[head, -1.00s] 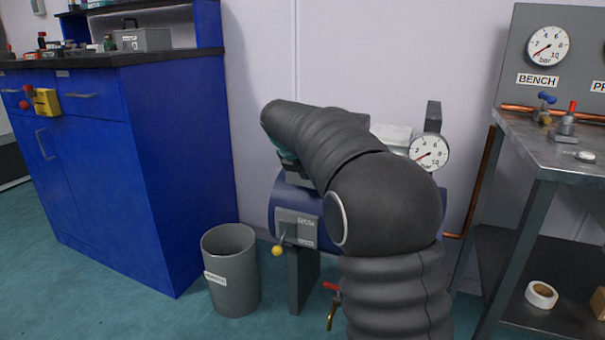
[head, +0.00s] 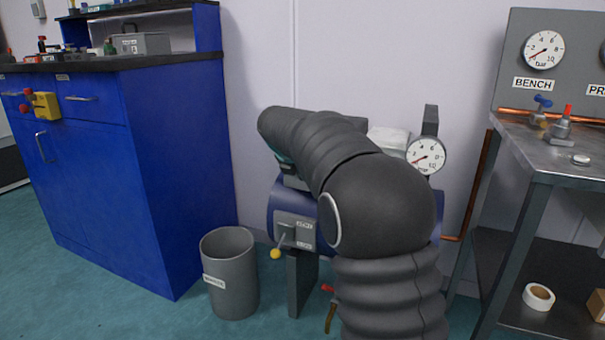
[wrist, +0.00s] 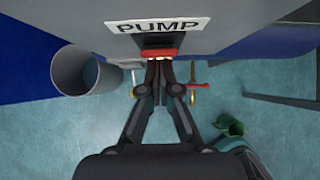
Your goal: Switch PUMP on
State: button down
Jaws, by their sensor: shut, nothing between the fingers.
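The PUMP label (wrist: 158,25) shows at the top of the wrist view, on a grey box face. A red switch piece (wrist: 146,53) sits just below it, against a dark recess. My gripper (wrist: 160,66) is shut and empty, its fingertips right at the red piece. I cannot tell whether they touch it or which way the switch is set. In the head view my arm hides the gripper, the label and the switch, and covers part of the blue tank (head: 262,208).
A grey bin (head: 230,275) stands left of the tank, by the blue cabinet (head: 185,170). A lever with a yellow knob (head: 275,253) hangs at the tank's front. A red-handled valve (wrist: 197,86) is right of my fingers. A metal bench (head: 550,160) stands at right.

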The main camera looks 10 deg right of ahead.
jog(key=shift+r+p, duration=0.55)
jog(key=shift+r, duration=0.15)
jog(key=s+f+p+v, duration=0.1)
jog(key=p+v, duration=0.1)
jog(key=v, duration=1.1)
jog(key=shift+s+a+f, duration=0.2)
jog(key=shift+a+f, duration=0.05)
jog(key=shift+a, duration=0.15)
